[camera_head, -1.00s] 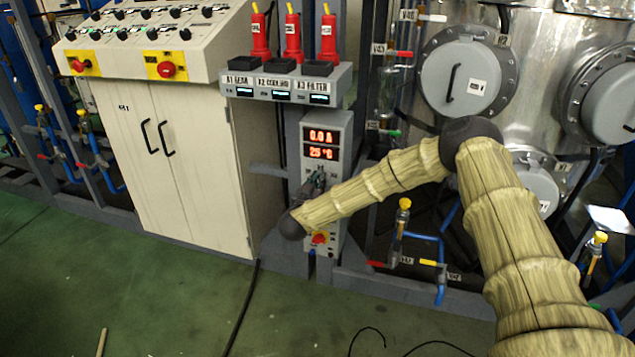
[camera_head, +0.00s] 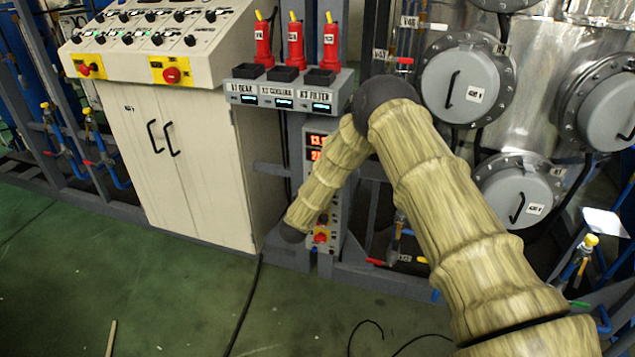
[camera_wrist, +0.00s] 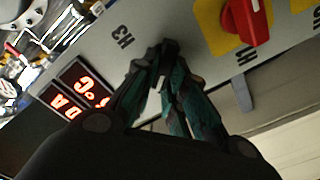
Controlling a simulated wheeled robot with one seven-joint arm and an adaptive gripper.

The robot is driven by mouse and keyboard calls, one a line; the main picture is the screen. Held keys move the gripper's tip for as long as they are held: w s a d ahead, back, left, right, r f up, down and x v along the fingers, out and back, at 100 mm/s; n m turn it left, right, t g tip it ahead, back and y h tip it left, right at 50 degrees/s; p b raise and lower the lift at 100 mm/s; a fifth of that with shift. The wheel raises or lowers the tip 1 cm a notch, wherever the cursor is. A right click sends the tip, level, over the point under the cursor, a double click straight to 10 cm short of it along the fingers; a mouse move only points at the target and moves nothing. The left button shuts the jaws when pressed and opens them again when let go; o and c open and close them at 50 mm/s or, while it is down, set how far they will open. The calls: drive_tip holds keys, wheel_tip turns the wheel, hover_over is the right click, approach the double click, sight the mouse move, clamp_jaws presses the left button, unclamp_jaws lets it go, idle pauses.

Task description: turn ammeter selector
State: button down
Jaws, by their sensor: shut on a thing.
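The grey ammeter panel (camera_head: 334,190) stands below the three-unit shelf, with a red lit display (camera_head: 317,142) that my arm partly covers. In the wrist view the panel face (camera_wrist: 190,75) is tilted, with the label H3 and the display (camera_wrist: 75,92). My gripper (camera_wrist: 164,50) is at the panel face beside the H3 label, its dark fingers closed together. The selector itself is hidden between the fingertips. In the head view my arm hides the fingers.
A red switch on a yellow plate (camera_wrist: 246,20) sits close to the fingertips; it also shows low on the panel (camera_head: 320,237). A cream cabinet (camera_head: 185,165) stands to the left. Blue pipes and valves are at right. The green floor (camera_head: 150,300) in front is mostly clear.

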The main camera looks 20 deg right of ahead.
drive_tip(key=shift+a+n, duration=0.15)
drive_tip(key=shift+n, duration=0.85)
drive_tip(key=shift+f, duration=0.1)
drive_tip(key=c, duration=1.5)
unclamp_jaws()
drive_tip(key=shift+o, duration=0.2)
drive_tip(key=v, duration=1.1)
drive_tip(key=shift+s+a, duration=0.25)
drive_tip(key=shift+s, duration=0.05)
drive_tip(key=shift+f, duration=0.1)
